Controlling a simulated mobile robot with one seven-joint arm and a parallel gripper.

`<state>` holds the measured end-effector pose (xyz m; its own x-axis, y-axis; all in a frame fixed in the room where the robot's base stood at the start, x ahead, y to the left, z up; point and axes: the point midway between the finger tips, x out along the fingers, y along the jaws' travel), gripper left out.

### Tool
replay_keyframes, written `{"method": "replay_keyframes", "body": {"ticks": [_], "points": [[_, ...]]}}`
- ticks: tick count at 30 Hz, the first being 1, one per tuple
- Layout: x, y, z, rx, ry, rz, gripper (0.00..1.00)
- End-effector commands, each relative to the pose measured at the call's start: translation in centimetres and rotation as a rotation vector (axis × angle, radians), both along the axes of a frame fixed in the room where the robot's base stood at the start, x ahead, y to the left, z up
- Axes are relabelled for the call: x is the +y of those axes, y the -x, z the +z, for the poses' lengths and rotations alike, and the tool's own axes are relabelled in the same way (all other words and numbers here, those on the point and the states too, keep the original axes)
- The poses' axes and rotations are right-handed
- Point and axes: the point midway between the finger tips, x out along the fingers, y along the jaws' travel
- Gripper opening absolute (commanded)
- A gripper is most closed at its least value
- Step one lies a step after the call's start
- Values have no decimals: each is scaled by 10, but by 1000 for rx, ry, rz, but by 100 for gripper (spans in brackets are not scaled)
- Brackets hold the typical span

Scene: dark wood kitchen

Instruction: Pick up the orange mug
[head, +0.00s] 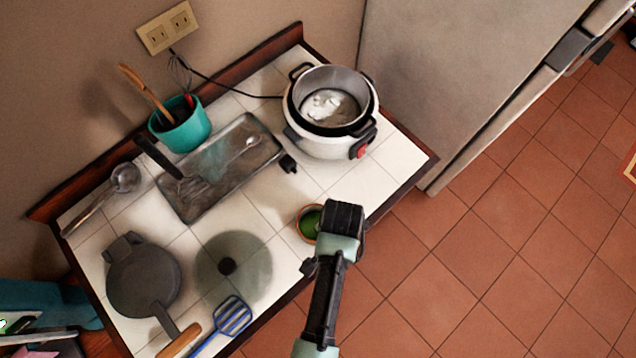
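A small round mug (304,226) with an orange rim and a green inside stands near the counter's front edge, in the middle of the head view. Its right part is hidden behind the dark end of my arm. My gripper (342,217) is over or just beside the mug's right side, seen from above. Its fingers are hidden, so I cannot tell whether it is open or shut, or whether it touches the mug.
On the white tiled counter (368,191) stand a rice cooker (345,144), a metal tray (200,198) with utensils, a teal utensil pot (184,133), a glass lid (240,285), a dark pan (140,280) and a blue spatula (233,316). A fridge (440,80) stands behind right.

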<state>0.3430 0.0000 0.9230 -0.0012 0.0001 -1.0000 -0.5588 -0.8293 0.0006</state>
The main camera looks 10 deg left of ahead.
Motion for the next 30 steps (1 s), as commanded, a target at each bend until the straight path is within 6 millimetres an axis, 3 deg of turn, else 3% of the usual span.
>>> {"method": "replay_keyframes", "body": {"ticks": [6, 20, 30], "points": [[0, 0, 0, -1, 0, 0, 81], [0, 0, 0, 0, 0, 0, 0], [0, 0, 0, 0, 0, 1, 0]]}}
